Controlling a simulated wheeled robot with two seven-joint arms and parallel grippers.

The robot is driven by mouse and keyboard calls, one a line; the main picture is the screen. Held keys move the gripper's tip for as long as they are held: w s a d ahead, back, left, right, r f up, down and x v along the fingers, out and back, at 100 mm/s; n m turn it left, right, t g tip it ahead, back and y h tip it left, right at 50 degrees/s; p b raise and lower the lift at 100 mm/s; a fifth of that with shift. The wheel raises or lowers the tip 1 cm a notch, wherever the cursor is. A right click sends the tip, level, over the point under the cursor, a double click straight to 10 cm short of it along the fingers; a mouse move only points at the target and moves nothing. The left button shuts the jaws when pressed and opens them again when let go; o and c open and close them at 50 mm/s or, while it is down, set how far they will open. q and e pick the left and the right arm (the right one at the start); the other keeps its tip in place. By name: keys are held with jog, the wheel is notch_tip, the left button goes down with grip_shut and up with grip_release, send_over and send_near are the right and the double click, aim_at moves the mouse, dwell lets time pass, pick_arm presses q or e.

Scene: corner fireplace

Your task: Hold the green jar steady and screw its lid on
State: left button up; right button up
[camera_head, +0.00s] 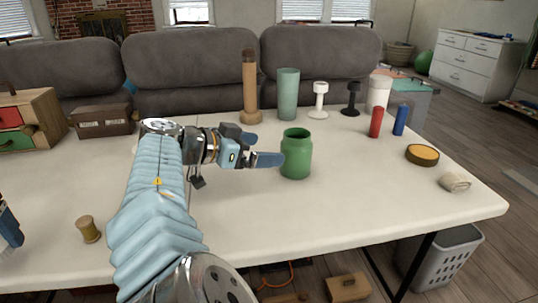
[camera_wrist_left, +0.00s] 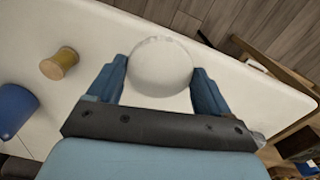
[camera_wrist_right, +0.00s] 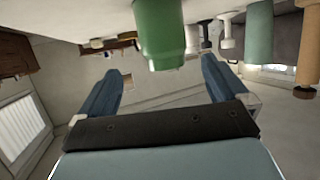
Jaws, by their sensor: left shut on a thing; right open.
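The green jar (camera_head: 296,155) stands upright and open-topped on the table, with no lid on it. My right gripper (camera_head: 266,148) is open at its left side; in the right wrist view (camera_wrist_right: 160,68) the jar (camera_wrist_right: 160,35) lies beyond the fingertips, and I cannot tell whether they touch it. My left gripper (camera_wrist_left: 160,66) is shut on a smooth white round thing (camera_wrist_left: 160,68), which hides what is under it. A flat round yellow disc with a dark rim (camera_head: 422,153), possibly a lid, lies on the table to the right of the jar.
Behind the jar stand a green tumbler (camera_head: 288,95), a wooden cylinder (camera_head: 249,90) and white and black stands. A spool (camera_head: 87,229) stands front left. Table before the jar is clear.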

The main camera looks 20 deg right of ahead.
aim_at(286, 149)
pick_arm(q)
jog(key=shift+r, duration=0.15)
pick_arm(e)
jog(key=x, duration=0.6)
jog(key=shift+d, duration=0.25)
pick_arm(q)
jog(key=shift+r+p, duration=0.3)
jog(key=shift+p, duration=0.15)
pick_arm(e)
jog(key=shift+w+x, duration=0.15)
jog(key=shift+x, duration=1.15)
jog(key=shift+w+x, duration=0.1)
jog(key=shift+x, duration=1.25)
jog(key=shift+a, duration=0.1)
jog(key=c, duration=1.2)
jog(key=shift+o, duration=0.2)
